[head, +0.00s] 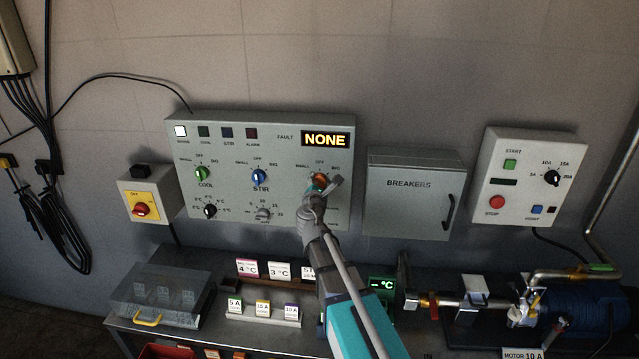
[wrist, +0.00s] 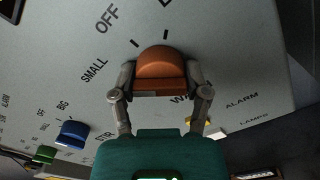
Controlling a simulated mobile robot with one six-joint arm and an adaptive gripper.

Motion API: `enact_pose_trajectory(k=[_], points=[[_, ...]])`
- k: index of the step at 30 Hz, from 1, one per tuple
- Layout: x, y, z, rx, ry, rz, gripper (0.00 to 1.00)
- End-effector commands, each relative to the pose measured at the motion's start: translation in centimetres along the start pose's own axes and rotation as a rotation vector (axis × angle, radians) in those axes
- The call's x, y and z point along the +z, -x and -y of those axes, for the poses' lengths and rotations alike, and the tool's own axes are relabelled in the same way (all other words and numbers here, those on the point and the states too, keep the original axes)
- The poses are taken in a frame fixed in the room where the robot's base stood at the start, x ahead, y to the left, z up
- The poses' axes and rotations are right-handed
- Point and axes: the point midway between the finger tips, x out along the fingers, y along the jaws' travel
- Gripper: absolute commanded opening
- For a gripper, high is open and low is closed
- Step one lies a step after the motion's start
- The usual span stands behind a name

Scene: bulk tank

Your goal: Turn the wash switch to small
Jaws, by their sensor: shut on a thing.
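The wash switch is an orange knob (head: 319,180) at the right of the grey control panel (head: 225,140). In the wrist view the orange knob (wrist: 160,64) sits between the two fingers of my gripper (wrist: 161,80), which is shut on it. The words OFF and SMALL (wrist: 94,71) are printed to the knob's upper left. I cannot clearly tell which mark the knob points to. In the head view my gripper (head: 322,186) covers part of the knob.
The green cool knob (head: 200,173) and blue stir knob (head: 259,177) are to the left. A display (head: 325,139) above reads NONE. The breakers box (head: 415,195) stands close to the right of the panel. Small cards (head: 263,309) stand on the bench below.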

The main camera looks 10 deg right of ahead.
Motion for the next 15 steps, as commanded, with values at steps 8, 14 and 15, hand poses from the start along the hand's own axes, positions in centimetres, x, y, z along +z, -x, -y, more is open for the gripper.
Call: enact_pose_trajectory(k=[8,14,15], points=[[-0.02,-0.06,-0.04,0.001,0.003,0.0,0.66],[-0.02,-0.03,-0.04,0.001,0.002,0.0,0.95],[-0.02,-0.02,-0.03,0.001,0.001,0.0,0.95]])
